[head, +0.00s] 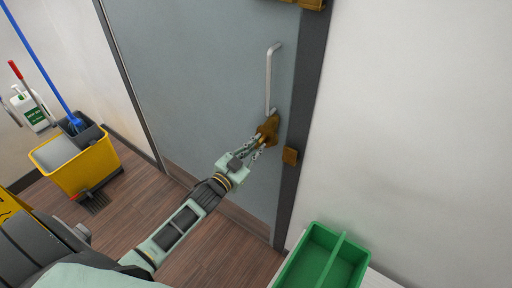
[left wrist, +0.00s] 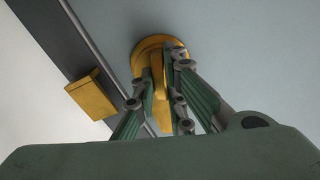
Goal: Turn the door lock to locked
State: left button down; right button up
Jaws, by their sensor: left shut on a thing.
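The door lock (head: 268,128) is a brass-coloured piece on the grey door (head: 205,70), just below the lower end of the metal pull handle (head: 269,75). In the left wrist view the lock (left wrist: 157,57) shows a round brass plate with a turn piece standing out from it. My left gripper (head: 262,141) reaches up to the lock. Its fingers (left wrist: 163,98) are on both sides of the turn piece and shut on it. They hide part of it. My right gripper does not show in either view.
A brass-coloured block (head: 290,156) sits on the dark door frame beside the lock; it also shows in the left wrist view (left wrist: 92,95). A green divided tray (head: 341,245) stands at the lower right. A yellow mop bucket (head: 86,171) stands on the floor at left.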

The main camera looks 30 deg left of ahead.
pick_arm(q)
jog(key=m, duration=0.3)
jog(key=shift+m, duration=0.3)
jog(key=m, duration=0.3)
jog(key=shift+a+m+b, duration=0.1)
jog(key=shift+m+b, duration=0.2)
jog(key=shift+b, duration=0.1)
jog(key=m+b, duration=0.1)
jog(key=m, duration=0.3)
jog(key=shift+m+b, duration=0.35)
jog(key=shift+m, duration=1.15)
jog(key=c, duration=1.8)
grip_release()
jog(key=shift+r, duration=0.1)
jog(key=shift+s, duration=0.1)
